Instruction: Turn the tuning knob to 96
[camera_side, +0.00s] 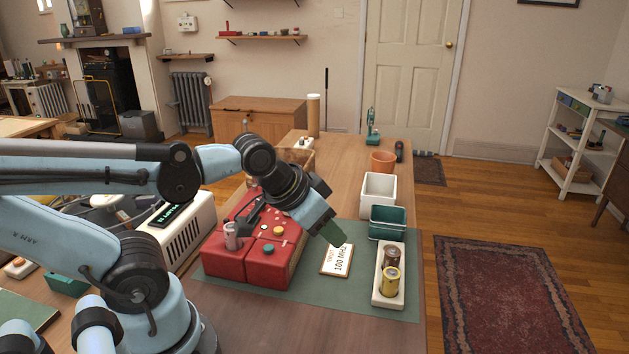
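A cream box (188,236) with slats and a small dark display (170,214) with teal characters stands left of the red unit; the characters are too small to read surely. The red unit (228,262) carries a grey upright knob (233,236), a yellow one (279,231) and a green one (268,249). I cannot tell which is the tuning knob. A card (337,261) reading "100 MHz" lies on the green mat (312,300). My gripper (333,236) points down to the right, above the card's far end, clear of the visible knobs. Its finger gap is not visible.
A white tray (377,297) with a brown and a yellow cylinder stands right of the card. Behind it are a green bin (388,223), a white bin (378,188) and a terracotta pot (383,161). The mat's front is clear.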

